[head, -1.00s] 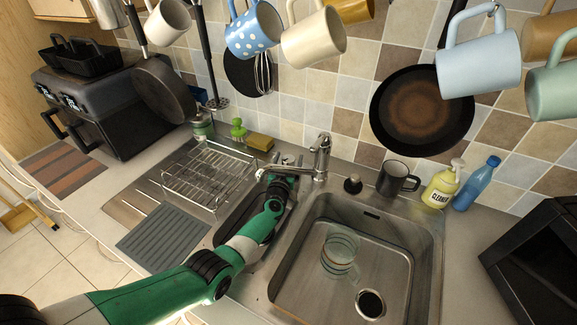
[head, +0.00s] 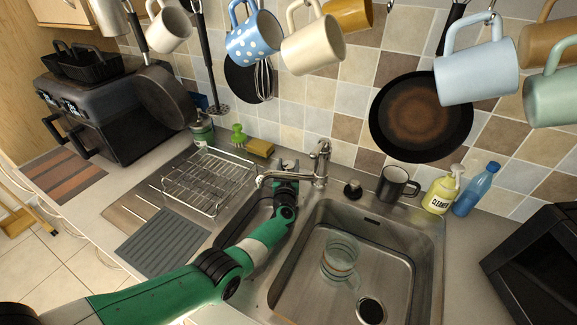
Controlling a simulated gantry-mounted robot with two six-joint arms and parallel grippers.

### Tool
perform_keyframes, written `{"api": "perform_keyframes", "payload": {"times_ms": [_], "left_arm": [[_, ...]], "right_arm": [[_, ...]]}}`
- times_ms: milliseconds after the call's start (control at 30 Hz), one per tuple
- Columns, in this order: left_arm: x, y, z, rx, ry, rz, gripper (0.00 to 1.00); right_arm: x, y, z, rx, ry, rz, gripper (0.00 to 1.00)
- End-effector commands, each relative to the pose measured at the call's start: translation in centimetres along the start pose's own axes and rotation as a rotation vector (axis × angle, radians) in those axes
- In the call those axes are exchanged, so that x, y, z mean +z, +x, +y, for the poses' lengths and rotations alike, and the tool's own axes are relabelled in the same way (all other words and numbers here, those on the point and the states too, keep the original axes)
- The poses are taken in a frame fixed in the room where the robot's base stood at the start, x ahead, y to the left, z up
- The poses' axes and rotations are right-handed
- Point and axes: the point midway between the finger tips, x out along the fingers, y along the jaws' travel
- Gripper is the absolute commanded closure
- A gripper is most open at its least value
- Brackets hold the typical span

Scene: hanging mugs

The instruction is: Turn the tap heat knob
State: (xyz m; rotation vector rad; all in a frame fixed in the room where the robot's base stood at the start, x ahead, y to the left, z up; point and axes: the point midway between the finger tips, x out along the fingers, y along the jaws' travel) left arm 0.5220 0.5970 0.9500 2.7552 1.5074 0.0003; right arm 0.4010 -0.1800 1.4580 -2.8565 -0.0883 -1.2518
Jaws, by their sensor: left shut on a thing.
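The metal tap (head: 321,164) stands upright behind the sink, with its spout (head: 266,179) pointing left. My left gripper (head: 285,163) is at the spout, just left of the tap's upright body. It is shut on a part of the tap. Its fingers and the spout overlap in this view, so I cannot tell which part is between them. The heat knob is not clearly visible; it is small or hidden by the gripper. My right gripper is not in view.
A striped glass mug (head: 340,252) is in the sink basin (head: 310,280). A black mug (head: 396,184), a cleaner bottle (head: 440,193) and a blue bottle (head: 477,190) stand to the right. A wire dish rack (head: 208,182) is on the left. Several mugs hang above.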

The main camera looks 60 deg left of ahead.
Motion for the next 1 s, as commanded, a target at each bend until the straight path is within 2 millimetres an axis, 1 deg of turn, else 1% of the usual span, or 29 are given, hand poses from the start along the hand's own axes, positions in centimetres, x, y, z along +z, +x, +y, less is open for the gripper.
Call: {"api": "perform_keyframes", "payload": {"times_ms": [33, 133, 233, 500, 533, 600, 667, 700, 1000], "left_arm": [[0.38, 0.02, 0.25, -0.031, 0.0, -0.001, 0.97], [0.48, 0.01, 0.15, -0.097, 0.0, -0.001, 0.97], [0.28, -0.09, 0.02, -0.131, 0.001, -0.001, 0.97], [0.18, -0.11, -0.06, -0.135, 0.001, -0.002, 0.97], [0.17, -0.11, -0.06, -0.135, 0.001, -0.002, 0.38], [0.17, -0.11, -0.06, -0.135, 0.001, -0.002, 0.25], [0.15, -0.11, -0.06, -0.135, 0.001, -0.002, 0.14], [0.13, -0.1, -0.06, -0.134, 0.001, -0.002, 0.11], [0.02, -0.08, -0.08, -0.129, 0.001, 0.0, 0.11]], "right_arm": [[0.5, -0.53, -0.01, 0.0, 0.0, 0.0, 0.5], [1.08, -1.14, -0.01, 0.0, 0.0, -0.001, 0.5], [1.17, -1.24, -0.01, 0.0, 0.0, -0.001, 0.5], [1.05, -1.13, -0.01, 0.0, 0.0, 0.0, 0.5], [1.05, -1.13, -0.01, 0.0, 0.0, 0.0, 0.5], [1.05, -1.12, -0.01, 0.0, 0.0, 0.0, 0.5], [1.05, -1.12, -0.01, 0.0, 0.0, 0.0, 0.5], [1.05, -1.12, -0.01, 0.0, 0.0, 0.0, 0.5], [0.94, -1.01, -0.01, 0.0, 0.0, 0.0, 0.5]]}}
